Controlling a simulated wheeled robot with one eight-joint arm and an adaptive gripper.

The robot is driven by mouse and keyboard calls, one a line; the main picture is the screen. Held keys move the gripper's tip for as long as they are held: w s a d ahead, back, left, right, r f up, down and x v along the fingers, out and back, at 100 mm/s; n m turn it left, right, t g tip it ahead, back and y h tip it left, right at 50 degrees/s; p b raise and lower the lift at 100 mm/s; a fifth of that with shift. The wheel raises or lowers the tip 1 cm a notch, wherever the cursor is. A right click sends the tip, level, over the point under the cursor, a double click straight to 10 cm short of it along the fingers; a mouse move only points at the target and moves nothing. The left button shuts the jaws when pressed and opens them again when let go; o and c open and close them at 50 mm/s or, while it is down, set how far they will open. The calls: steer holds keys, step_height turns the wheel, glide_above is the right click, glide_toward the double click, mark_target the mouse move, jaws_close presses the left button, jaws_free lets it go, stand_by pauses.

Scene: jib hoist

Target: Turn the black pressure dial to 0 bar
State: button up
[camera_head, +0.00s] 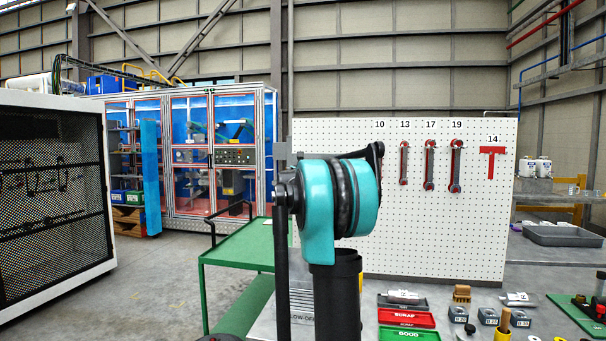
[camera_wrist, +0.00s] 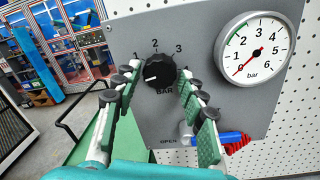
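The black pressure dial (camera_wrist: 158,70) sits on a grey panel (camera_wrist: 195,60) in the wrist view, with the numbers 1, 2 and 3 above it and BAR below. Its white mark points to the lower left. My gripper (camera_wrist: 158,74) is open, with one green-padded finger on each side of the dial. A small gap seems to show at each side; contact cannot be told for certain. A round white gauge (camera_wrist: 262,42) is to the right, its red needle pointing lower left near 0. In the head view the dial and gripper do not show.
A valve with a blue and red handle (camera_wrist: 230,138) is below the gauge, near an OPEN label.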

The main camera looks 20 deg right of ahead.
steer(key=shift+o, duration=0.9)
steer(key=shift+s, duration=0.1)
steer(key=v, duration=1.1)
steer(key=shift+s+a, duration=0.3)
steer(key=shift+s, duration=0.05)
steer(key=s+a+f+m+g+y, duration=0.1)
steer(key=s+f+m+g, duration=0.1)
steer(key=s+f+m, duration=0.65)
steer(key=s+a+f+m+g+y, duration=0.1)
steer(key=s+f+m+g, duration=0.3)
steer(key=f, duration=0.8)
steer(key=s+a+f+m+g, duration=0.1)
steer(key=s+a+f+m, duration=0.1)
steer(key=s+f+m, duration=0.5)
steer(key=s+a+f+m+g+y, duration=0.2)
steer(key=s+a+f+y, duration=0.1)
steer(key=s+a+f, duration=0.4)
steer(key=s+a+f+m+g+y, duration=0.2)
steer(key=s+a+f, duration=0.5)
steer(key=s+f, duration=0.7)
steer(key=shift+f+m+g+y, duration=0.3)
steer(key=shift+f+m+y, duration=0.25)
steer(key=shift+m+y, duration=0.5)
